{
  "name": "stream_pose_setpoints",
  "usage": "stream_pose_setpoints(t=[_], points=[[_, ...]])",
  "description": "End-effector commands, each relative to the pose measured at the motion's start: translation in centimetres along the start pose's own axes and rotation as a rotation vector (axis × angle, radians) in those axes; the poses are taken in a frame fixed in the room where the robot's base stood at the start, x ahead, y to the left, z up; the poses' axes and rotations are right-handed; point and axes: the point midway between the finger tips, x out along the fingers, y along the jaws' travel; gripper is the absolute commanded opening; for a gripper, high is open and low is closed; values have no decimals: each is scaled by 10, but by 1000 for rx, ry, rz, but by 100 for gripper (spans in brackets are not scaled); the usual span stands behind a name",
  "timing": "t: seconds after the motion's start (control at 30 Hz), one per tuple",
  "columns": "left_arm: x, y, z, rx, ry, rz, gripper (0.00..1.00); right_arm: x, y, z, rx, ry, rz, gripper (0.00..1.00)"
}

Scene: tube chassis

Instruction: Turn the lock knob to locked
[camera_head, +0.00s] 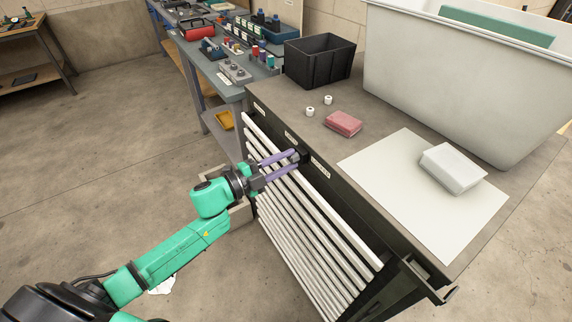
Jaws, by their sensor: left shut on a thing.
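The lock knob (303,156) is a small black part on the dark front panel of the cabinet, above the white drawer fronts. My left gripper (296,159) reaches it from the left with its two purple fingers. The fingers are shut on the knob, and their tips partly hide it. White labels sit on the panel at either side of the knob, including one (320,168) to its right; their lettering is too small to read. The knob's exact angle cannot be told. My right gripper is not in view.
The cabinet top (385,120) carries a black bin (319,62), a red block (343,123), two small white rolls, a white sheet (400,200) with a white box (452,168), and a large white tub (450,80). A handle (430,285) juts out at the right front corner.

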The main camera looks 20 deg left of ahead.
Motion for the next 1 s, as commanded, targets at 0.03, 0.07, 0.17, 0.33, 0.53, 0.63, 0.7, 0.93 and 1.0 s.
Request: stream_pose_setpoints(t=[0.03,0.07,0.17,0.33,0.53,0.63,0.7,0.93,1.0], points=[[0,3,1,38,0,1,0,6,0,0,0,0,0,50],[0,4,1,64,0,1,0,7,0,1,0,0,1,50],[0,4,1,140,0,1,0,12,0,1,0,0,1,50],[0,3,1,244,0,1,0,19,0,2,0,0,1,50],[0,3,0,316,0,2,0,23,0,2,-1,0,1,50],[0,2,0,335,1,2,0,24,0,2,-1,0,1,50],[0,2,0,343,1,2,0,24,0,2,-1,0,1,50],[0,2,0,349,1,3,0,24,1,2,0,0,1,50],[0,2,0,348,1,3,0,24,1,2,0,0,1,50]])
